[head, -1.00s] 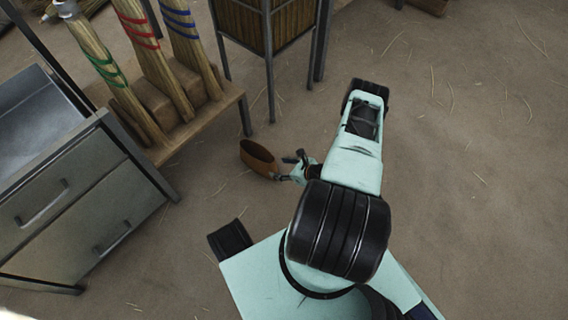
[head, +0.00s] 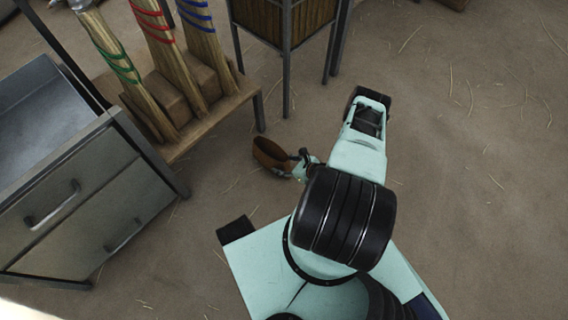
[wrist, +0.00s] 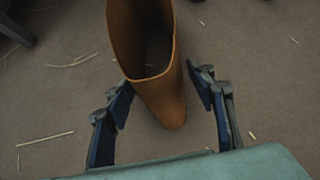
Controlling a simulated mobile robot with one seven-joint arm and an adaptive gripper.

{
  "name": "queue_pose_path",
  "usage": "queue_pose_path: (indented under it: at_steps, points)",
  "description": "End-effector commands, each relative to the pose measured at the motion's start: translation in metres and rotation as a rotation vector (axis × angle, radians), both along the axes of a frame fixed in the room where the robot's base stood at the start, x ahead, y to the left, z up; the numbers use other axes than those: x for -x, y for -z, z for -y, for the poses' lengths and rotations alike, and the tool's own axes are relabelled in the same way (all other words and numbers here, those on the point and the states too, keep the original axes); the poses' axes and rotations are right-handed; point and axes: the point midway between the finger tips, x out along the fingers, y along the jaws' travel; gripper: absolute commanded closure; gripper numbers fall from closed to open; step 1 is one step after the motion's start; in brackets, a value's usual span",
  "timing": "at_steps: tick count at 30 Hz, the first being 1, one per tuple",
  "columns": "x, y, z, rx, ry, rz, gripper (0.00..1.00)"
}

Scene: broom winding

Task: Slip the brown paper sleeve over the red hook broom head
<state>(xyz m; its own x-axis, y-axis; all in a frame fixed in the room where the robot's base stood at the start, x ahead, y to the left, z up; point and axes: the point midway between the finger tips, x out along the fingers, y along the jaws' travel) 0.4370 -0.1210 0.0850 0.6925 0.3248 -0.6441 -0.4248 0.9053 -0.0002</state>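The brown sleeve (head: 268,153) is an open-ended tapered tube with an oval mouth. The broom with red bands (head: 165,50) is the middle one of three, leaning in the wooden rack, apart from the sleeve. Its top runs out of the picture.
The green-banded broom (head: 125,80) is left of it and the blue-banded broom (head: 203,45) right. All stand on a wooden rack (head: 215,115). A metal drawer cabinet (head: 80,195) is at left. A metal-legged wooden bin (head: 285,20) stands behind. The straw-strewn floor at right is clear.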

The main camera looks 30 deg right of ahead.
Motion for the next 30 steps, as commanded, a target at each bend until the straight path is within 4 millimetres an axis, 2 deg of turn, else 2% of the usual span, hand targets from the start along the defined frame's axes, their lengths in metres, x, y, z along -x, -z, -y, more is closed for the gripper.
queue_pose_path:
  at_steps: [1, 7, 9, 14, 24, 30]
  points:
    - [0.0, 0.0, 0.0, 0.0, 0.0, 0.0, 0.57]
    - [0.0, 0.0, 0.0, 0.0, 0.0, 0.0, 0.79]
    - [0.0, 0.0, 0.0, 0.0, 0.0, 0.0, 0.81]
    - [0.0, -0.005, 0.0, 0.0, 0.0, 0.0, 0.82]
    - [0.0, -0.031, 0.0, 0.0, 0.0, 0.0, 0.82]
    - [0.0, -0.03, 0.0, 0.0, 0.0, 0.0, 0.82]
